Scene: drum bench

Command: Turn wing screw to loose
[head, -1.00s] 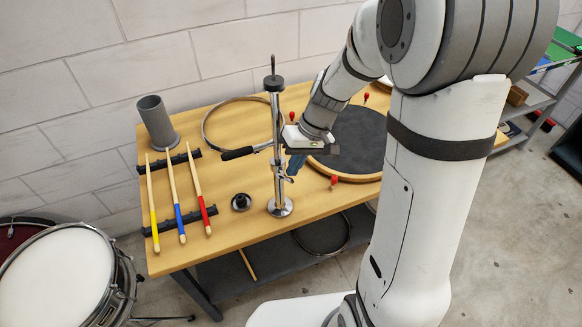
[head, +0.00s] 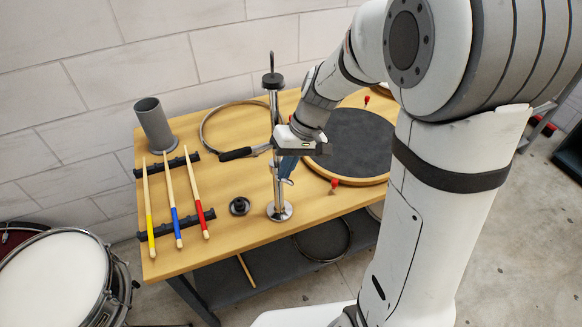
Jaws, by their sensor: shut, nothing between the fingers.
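A chrome upright stand (head: 279,196) with a round base and a dark top knob (head: 273,82) rises from the workbench. A side arm with a black grip (head: 236,154) sticks out to its left. A small metal part low on the post, by the fingers, may be the wing screw; it is too small and too covered to tell its shape or angle. My gripper (head: 287,168) is at the post's right side, at mid-height, pointing down. Its blue-grey fingers are shut with nothing between them. I cannot tell whether they touch the stand.
The wooden workbench (head: 217,235) holds drumsticks (head: 173,205) on a black rack, a grey cup (head: 155,122), a black knob-like part (head: 239,206), a hoop (head: 207,122) and a dark round drum pad (head: 350,144) with red pegs. A drum (head: 52,275) stands at lower left.

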